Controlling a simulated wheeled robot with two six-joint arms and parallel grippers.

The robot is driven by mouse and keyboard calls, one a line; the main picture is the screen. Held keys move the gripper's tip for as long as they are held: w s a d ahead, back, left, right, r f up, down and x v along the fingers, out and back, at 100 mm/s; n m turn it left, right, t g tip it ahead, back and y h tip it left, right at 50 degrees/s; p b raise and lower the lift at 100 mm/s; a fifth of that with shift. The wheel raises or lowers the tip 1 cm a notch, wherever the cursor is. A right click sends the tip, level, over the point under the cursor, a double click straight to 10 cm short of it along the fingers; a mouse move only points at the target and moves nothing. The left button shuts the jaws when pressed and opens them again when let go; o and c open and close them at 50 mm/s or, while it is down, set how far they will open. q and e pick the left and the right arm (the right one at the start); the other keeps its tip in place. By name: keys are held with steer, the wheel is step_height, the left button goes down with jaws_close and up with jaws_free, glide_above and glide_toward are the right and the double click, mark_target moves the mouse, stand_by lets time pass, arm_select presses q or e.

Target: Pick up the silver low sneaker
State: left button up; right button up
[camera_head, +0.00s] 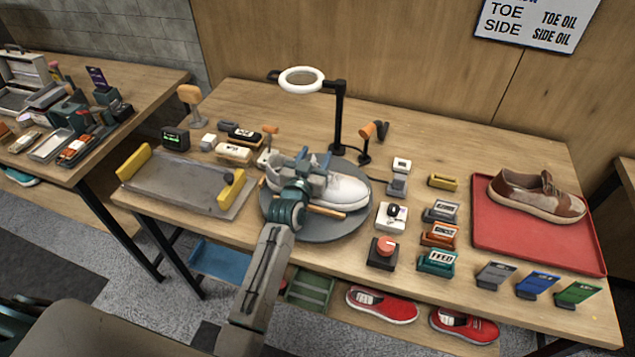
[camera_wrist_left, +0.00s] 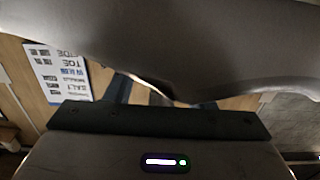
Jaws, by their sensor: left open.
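The silver low sneaker (camera_head: 345,192) looks pale grey-white and sits on the round grey turntable (camera_head: 357,226) in the middle of the table. My left gripper (camera_head: 306,165) is over the sneaker's left part, with its jaws open around or just above it. The gripper and wrist hide part of the sneaker. In the left wrist view a large grey surface, likely the sneaker (camera_wrist_left: 220,50), fills the top close to the camera. Contact between fingers and sneaker cannot be told. My right gripper is not in view.
A ring lamp (camera_head: 338,120) stands behind the turntable. A grey tray with yellow ends (camera_head: 190,182) lies left. A red tray (camera_head: 490,240) with a brown sneaker (camera_head: 537,195) is at right. A red button (camera_head: 383,251) and several labelled blocks stand between. Red shoes (camera_head: 382,305) lie below.

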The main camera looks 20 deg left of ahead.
arm_select(q)
jaws_close()
steer(key=shift+r, duration=0.1)
steer(key=shift+r, duration=0.1)
